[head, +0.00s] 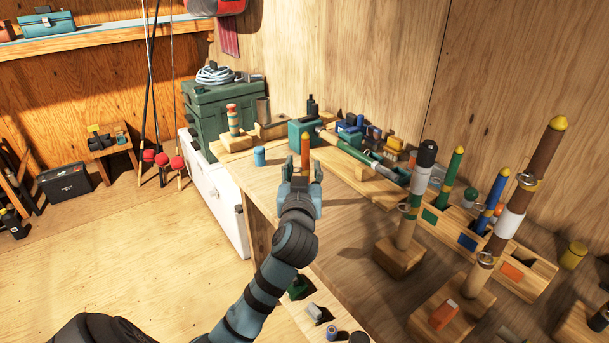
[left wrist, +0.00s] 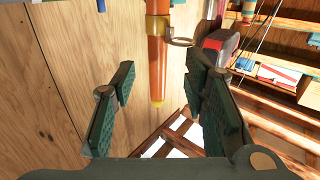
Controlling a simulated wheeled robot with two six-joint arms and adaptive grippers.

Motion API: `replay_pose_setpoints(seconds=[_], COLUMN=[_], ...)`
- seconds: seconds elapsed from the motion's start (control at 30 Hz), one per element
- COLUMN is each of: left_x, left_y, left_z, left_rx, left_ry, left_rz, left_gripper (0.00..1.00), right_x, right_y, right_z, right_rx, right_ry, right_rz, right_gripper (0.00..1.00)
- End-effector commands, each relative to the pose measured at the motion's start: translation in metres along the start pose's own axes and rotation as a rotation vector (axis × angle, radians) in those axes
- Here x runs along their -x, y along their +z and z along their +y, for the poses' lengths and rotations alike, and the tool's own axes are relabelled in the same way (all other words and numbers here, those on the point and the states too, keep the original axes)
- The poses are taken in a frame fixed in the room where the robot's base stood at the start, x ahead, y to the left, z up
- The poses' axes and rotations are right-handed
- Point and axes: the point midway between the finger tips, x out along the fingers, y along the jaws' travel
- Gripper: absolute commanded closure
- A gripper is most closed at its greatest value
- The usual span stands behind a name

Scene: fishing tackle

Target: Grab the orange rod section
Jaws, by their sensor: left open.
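The orange rod section (head: 305,147) stands upright on the workbench (head: 345,225) in the head view, just beyond my left gripper (head: 304,168). In the left wrist view, the orange rod section (left wrist: 157,45) has a yellow tip and a metal ring at its side. It shows between the two green-padded fingers of my left gripper (left wrist: 161,75), with clear gaps on both sides. The left gripper is open and empty. The rod's lower end is hidden behind the gripper in the head view. My right gripper is not in view.
Upright rods on wooden blocks and a slotted wooden rack (head: 530,272) stand at the right. A teal rod (head: 350,147) lies on a wooden stand behind. The bench's middle is mostly clear.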

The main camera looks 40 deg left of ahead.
Motion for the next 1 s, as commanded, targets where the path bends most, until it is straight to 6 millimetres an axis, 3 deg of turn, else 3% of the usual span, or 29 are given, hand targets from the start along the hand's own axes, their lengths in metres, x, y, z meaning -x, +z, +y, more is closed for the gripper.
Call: replay_pose_setpoints(seconds=[0.23,0.47,0.53,0.73,1.0], left_x=[-0.044,-0.051,-0.051,-0.051,-0.051], left_y=[-0.003,-0.004,-0.004,-0.004,-0.004], left_z=[0.0,-0.001,0.0,0.0,0.0], left_rx=[-0.002,0.001,0.001,0.0,0.0], left_ry=[-0.004,-0.003,-0.003,-0.003,-0.003], left_rz=[0.003,0.001,0.001,0.001,0.001], left_gripper=[0.59,0.59,0.66,0.98,1.0], right_x=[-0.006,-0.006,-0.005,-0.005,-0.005], right_y=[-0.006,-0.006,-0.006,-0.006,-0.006], right_z=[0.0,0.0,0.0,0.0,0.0], right_rx=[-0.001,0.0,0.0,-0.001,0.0], right_ry=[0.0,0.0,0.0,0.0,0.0], right_rz=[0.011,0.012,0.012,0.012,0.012], right_gripper=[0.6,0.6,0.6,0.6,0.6])
